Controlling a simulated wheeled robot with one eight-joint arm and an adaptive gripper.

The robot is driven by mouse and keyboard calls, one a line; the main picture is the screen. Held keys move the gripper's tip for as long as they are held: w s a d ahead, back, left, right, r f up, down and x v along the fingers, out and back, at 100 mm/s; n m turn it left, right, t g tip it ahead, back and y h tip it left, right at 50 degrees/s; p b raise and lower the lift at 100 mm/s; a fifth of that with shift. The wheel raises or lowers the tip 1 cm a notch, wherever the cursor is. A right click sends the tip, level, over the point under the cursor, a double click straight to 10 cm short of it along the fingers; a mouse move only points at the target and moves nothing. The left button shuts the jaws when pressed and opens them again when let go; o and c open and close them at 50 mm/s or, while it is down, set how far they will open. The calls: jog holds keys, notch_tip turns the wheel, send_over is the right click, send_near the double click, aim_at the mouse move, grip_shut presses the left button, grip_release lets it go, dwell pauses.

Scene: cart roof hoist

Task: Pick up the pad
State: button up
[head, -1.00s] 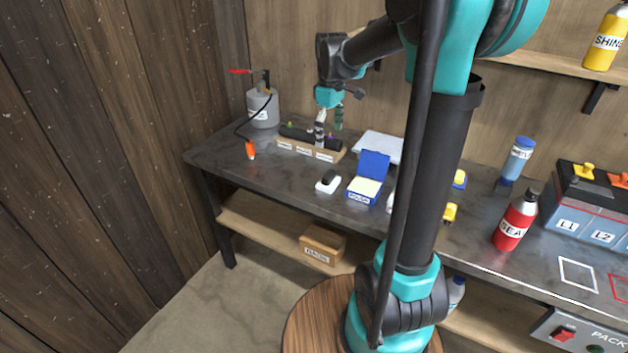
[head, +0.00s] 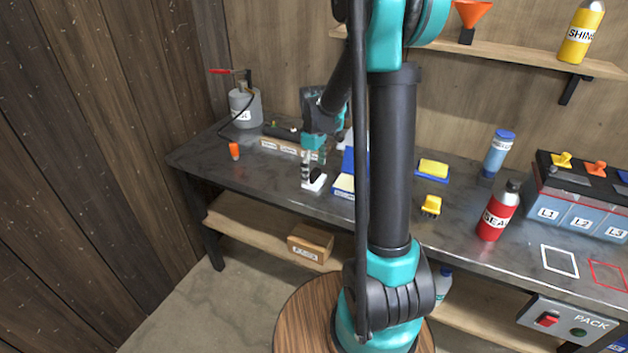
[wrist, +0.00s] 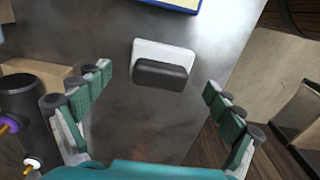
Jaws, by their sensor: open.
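A dark, rounded pad (wrist: 160,75) rests on a small white holder (wrist: 165,48) on the grey bench, ahead of my fingers in the wrist view. In the head view the dark pad (head: 316,175) and its white holder (head: 315,184) are partly hidden behind my gripper (head: 306,178). In the wrist view my gripper (wrist: 158,84) is open, with its green fingers spread on either side of the pad's line. Nothing is held between them. I cannot tell the exact height of the fingertips above the bench.
An open blue box (head: 344,183) stands just right of the holder. A labelled wooden rack (head: 283,146) lies behind, with a grey canister (head: 246,108) to its left. A yellow sponge (head: 433,168) and yellow brush (head: 432,204) lie farther right.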

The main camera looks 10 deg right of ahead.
aim_at(314, 172)
jog(key=shift+f, duration=1.1)
jog(key=c, duration=1.2)
jog(key=shift+c, duration=0.2)
jog(key=shift+r, duration=0.1)
notch_tip(314, 172, up, 20)
jog(key=shift+f, duration=0.1)
jog(key=o, duration=0.6)
jog(key=shift+c, duration=0.2)
jog(key=c, duration=0.4)
